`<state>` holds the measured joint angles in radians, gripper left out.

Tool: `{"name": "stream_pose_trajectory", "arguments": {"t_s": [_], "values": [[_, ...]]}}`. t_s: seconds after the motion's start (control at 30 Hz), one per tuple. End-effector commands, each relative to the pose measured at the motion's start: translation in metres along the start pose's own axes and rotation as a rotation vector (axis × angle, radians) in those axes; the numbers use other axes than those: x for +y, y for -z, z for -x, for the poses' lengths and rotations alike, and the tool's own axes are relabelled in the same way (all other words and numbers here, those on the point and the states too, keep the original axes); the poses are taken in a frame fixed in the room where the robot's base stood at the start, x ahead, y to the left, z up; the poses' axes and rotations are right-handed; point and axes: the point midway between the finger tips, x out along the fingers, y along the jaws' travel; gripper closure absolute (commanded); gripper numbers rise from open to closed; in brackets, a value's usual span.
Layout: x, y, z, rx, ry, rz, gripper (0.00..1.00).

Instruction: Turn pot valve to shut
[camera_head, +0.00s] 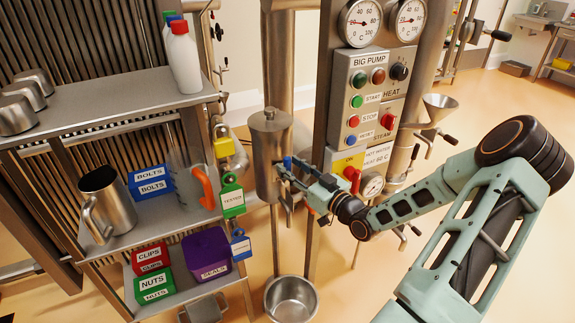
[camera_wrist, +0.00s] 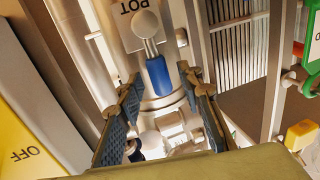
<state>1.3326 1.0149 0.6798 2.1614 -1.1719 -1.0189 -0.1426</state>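The pot (camera_head: 267,150) is a steel cylinder with a lid, mounted below and left of the pump panel. A label reading POT (camera_wrist: 128,12) shows upside down in the wrist view. The pot valve has a blue handle (camera_wrist: 158,76) on a metal stem with a round pale end. The blue handle also shows beside the pot in the head view (camera_head: 288,162). My gripper (camera_wrist: 160,84) is open, with one finger on each side of the blue handle and gaps visible. In the head view, my gripper (camera_head: 284,170) is close against the pot's right side, partly hiding the valve.
The pump panel (camera_head: 362,85) with buttons and a red-handled yellow switch (camera_head: 350,168) stands right of the pot. A shelf (camera_head: 115,105) with a steel jug (camera_head: 106,205) and labelled bins stands left. A steel bowl (camera_head: 291,299) is below the pot.

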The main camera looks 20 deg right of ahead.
Motion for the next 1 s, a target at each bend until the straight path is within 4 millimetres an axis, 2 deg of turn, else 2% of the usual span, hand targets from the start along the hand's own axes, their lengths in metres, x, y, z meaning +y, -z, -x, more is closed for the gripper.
{"name": "stream_pose_trajectory", "arguments": {"t_s": [0.2,0.5,0.8,1.0], "values": [[0.000,0.000,-0.018,-0.001,0.000,-0.001,0.66],[0.000,0.000,-0.020,-0.001,0.000,0.000,0.67],[0.000,0.000,-0.020,-0.001,0.000,0.000,1.00],[0.000,0.000,-0.020,-0.001,0.000,0.000,1.00]]}}
